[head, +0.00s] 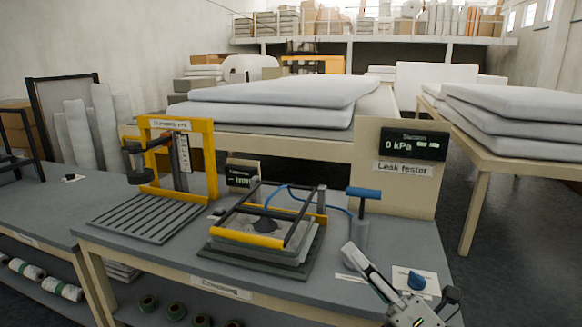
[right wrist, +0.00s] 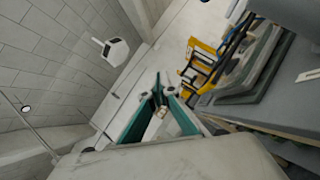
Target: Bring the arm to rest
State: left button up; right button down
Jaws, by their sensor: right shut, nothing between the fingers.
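My right gripper (head: 414,311) is at the bottom right of the head view, in front of the bench's near right corner and partly cut off by the frame edge. In the right wrist view its teal-edged fingers (right wrist: 158,98) come together, with nothing between them. It appears apart from the bench things, clear of the yellow and black clamp frame (head: 262,225) and the blue-handled pump (head: 362,215). My left gripper is not in view.
The grey bench (head: 190,262) holds a yellow thickness stand (head: 178,155), a leak tester panel (head: 405,165) and a small card with a blue knob (head: 416,281). A table with stacked white pads (head: 515,115) stands at right. Dark floor (head: 510,245) lies free beyond the bench's right side.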

jog(key=s+d+f+m+h+p, duration=0.1)
jog(key=s+d+f+m+h, duration=0.3)
jog(key=f+m, duration=0.6)
jog(key=d+f+m+h+p, duration=0.1)
jog(key=d+f+m+h, duration=0.1)
jog(key=f+m+h, duration=0.7)
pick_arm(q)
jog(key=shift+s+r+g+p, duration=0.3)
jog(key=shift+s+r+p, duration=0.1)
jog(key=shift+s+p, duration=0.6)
pick_arm(e)
jog(key=s+d+f+m+g, duration=0.2)
jog(key=s+f+m+g, duration=0.4)
jog(key=s+f, duration=1.2)
notch_tip(320, 180, down, 4)
jog(key=m, duration=0.4)
jog(key=shift+d+g, duration=0.25)
jog(key=shift+g, duration=0.15)
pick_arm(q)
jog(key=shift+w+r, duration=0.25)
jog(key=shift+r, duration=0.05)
